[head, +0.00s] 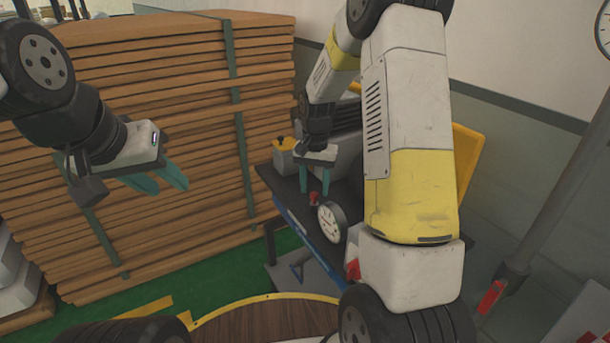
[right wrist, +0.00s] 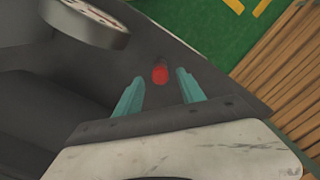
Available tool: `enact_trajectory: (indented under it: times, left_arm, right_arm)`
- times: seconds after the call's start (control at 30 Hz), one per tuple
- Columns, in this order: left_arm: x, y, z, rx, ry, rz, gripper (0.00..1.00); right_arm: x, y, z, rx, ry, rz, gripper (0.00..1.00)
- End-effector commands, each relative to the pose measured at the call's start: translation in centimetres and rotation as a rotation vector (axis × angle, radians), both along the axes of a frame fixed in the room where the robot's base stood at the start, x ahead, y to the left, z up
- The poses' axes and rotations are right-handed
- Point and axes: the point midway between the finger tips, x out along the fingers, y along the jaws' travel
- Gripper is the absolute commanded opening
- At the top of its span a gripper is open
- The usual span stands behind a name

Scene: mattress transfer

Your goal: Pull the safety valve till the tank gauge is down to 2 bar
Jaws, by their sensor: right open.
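The tank gauge (head: 332,222) is a round white dial on the dark bench, facing forward. I cannot read its needle. Its rim also shows at the upper left of the right wrist view (right wrist: 88,22). A small red part (head: 314,198), which looks like the safety valve, stands left of the gauge. In the right wrist view the red part (right wrist: 160,74) lies between and just beyond the fingertips. My right gripper (head: 315,192) is open, with its teal fingers pointing down at the red part. My left gripper (head: 168,184) hangs in front of the wood stack, its two fingers apart and empty.
A dark bench (head: 290,200) with a blue front edge carries the gauge. A grey box with a yellow top (head: 283,155) stands at its back left. Strapped wooden boards (head: 185,110) fill the left. A grey pole with a red grip (head: 492,296) stands at right.

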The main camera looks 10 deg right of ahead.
Motion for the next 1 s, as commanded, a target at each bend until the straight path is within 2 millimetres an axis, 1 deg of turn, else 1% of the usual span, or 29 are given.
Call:
enact_trajectory:
  times: [0.07,0.17,0.4,0.5,0.6,0.7,1.0]
  left_arm:
    - [0.0,0.0,0.0,0.0,0.0,0.0,0.36]
    - [0.0,0.0,0.0,0.0,0.0,0.0,0.36]
    - [0.0,0.0,0.0,0.0,0.0,0.0,0.36]
    - [0.0,0.0,0.0,0.0,0.0,0.0,0.36]
    - [0.0,0.0,0.0,0.0,0.0,0.0,0.36]
    - [0.0,0.0,0.0,0.0,0.0,0.0,0.36]
    - [0.0,0.0,0.0,0.0,0.0,0.0,0.36]
  right_arm:
    - [0.0,0.0,0.1,0.0,0.0,0.0,0.46]
    - [0.1,0.0,1.0,0.0,-0.002,0.0,0.46]
    - [0.1,0.0,5.1,0.0,-0.004,0.0,0.46]
    - [0.1,0.0,6.5,0.001,-0.003,-0.001,0.46]
    - [0.1,0.0,7.4,0.0,-0.001,-0.001,0.46]
    - [0.0,0.0,7.8,0.0,-0.001,-0.001,0.46]
    - [0.0,0.0,7.9,0.001,-0.002,0.001,0.46]
